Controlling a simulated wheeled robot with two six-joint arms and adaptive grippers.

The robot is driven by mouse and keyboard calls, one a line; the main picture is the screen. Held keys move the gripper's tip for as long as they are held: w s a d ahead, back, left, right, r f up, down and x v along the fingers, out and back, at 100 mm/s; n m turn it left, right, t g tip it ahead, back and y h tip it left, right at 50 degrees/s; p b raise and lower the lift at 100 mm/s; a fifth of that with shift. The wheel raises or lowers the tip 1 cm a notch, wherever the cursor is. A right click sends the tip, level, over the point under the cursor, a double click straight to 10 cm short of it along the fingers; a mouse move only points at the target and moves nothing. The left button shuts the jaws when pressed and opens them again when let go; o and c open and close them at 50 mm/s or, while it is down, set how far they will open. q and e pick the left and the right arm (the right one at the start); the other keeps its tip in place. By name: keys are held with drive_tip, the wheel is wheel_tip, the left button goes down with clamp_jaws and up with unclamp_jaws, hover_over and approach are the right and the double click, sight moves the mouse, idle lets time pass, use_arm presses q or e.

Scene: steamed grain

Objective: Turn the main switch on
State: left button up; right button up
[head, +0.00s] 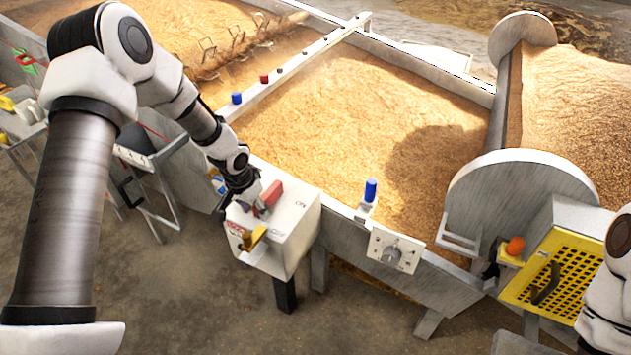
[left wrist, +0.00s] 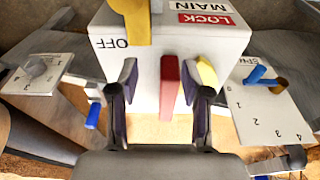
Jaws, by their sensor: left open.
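The white switch box (head: 296,232) stands at the near wall of the grain bed in the head view. It fills the top middle of the left wrist view (left wrist: 215,45), with upside-down MAIN and LOCK lettering and an OFF mark. A red lever (head: 272,193) sticks up from it. A yellow handle (head: 254,238) sits on its front face. My left gripper (head: 258,208) is at the box, beside the red lever. In the left wrist view, my left gripper (left wrist: 160,80) is open with the red lever (left wrist: 170,85) between its fingers. Contact cannot be told. My right gripper is out of view.
A dial panel (head: 395,250) and a blue knob (head: 370,190) are right of the box. Further right is a yellow grille box (head: 575,262) with an orange knob (head: 515,245). Grain beds lie behind; floor in front is clear.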

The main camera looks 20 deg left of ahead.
sight(269, 192)
use_arm(q)
drive_tip(key=w+r, duration=0.1)
drive_tip(key=r, duration=0.1)
drive_tip(key=w+r+t, duration=0.1)
drive_tip(key=w+r, duration=0.1)
drive_tip(key=w+a+r+t, duration=0.1)
drive_tip(key=r, duration=0.1)
drive_tip(key=shift+w+b, duration=0.35)
drive_tip(key=shift+w, duration=0.05)
drive_tip(key=shift+w+d+f, duration=0.15)
drive_tip(key=shift+w+d, duration=0.05)
drive_tip(key=shift+d, duration=0.05)
drive_tip(key=b+x, duration=0.1)
drive_tip(key=x, duration=0.5)
drive_tip(key=shift+a+f+b, duration=0.15)
drive_tip(key=shift+f+b, duration=0.2)
drive_tip(key=shift+f, duration=0.05)
drive_tip(key=shift+w+f, duration=0.25)
